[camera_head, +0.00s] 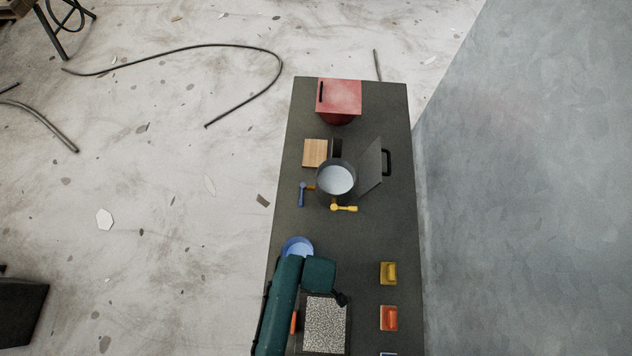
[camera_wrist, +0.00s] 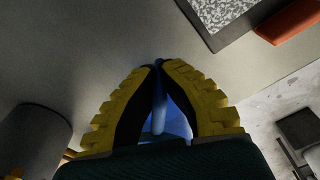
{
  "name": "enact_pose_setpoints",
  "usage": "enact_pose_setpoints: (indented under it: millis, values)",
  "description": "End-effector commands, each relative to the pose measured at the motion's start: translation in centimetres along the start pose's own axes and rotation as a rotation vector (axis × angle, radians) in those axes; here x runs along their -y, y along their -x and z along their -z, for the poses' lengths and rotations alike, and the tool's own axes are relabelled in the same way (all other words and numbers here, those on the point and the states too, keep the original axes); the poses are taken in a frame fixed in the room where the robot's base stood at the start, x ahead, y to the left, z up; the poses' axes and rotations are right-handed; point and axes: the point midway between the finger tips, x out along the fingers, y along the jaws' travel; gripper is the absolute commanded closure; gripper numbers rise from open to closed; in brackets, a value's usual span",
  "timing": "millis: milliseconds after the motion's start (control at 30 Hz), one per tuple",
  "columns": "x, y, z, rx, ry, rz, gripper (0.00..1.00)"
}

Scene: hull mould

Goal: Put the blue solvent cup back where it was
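The blue solvent cup (camera_head: 297,246) is near the left edge of the dark bench, partly hidden by my green arm. In the wrist view the cup (camera_wrist: 176,122) shows between the yellow fingers of my gripper (camera_wrist: 160,66). The fingertips are drawn together with a thin blue part of the cup between them, so the gripper looks shut on its rim or wall. The fingers hide much of the cup. I cannot tell whether its base touches the bench. The fingertips are not visible in the head view.
Beyond the cup stand a pot of pale liquid (camera_head: 337,180), blue (camera_head: 302,195) and yellow (camera_head: 346,208) handles, a wooden block (camera_head: 315,152) and a red box (camera_head: 340,97). A speckled plate (camera_head: 325,326) lies nearer; yellow (camera_head: 388,272) and orange (camera_head: 388,318) blocks are right. The bench middle is clear.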

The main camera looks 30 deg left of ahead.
Motion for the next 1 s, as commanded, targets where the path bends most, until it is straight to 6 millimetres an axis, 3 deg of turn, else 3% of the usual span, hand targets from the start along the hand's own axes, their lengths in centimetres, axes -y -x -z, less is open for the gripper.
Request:
enact_pose_setpoints:
  millis: [167, 367, 667, 767, 1000]
  values:
    - [0.0, -0.2, 0.0, 0.000, 0.000, 0.001, 1.00]
    - [0.0, -0.2, 0.0, 0.000, 0.000, 0.001, 0.67]
    - [0.0, 0.1, 0.0, 0.000, 0.000, 0.001, 0.67]
    - [0.0, 1.2, 0.0, 0.000, -0.001, -0.001, 0.67]
    - [0.0, 7.1, 0.0, -0.001, -0.001, -0.002, 0.67]
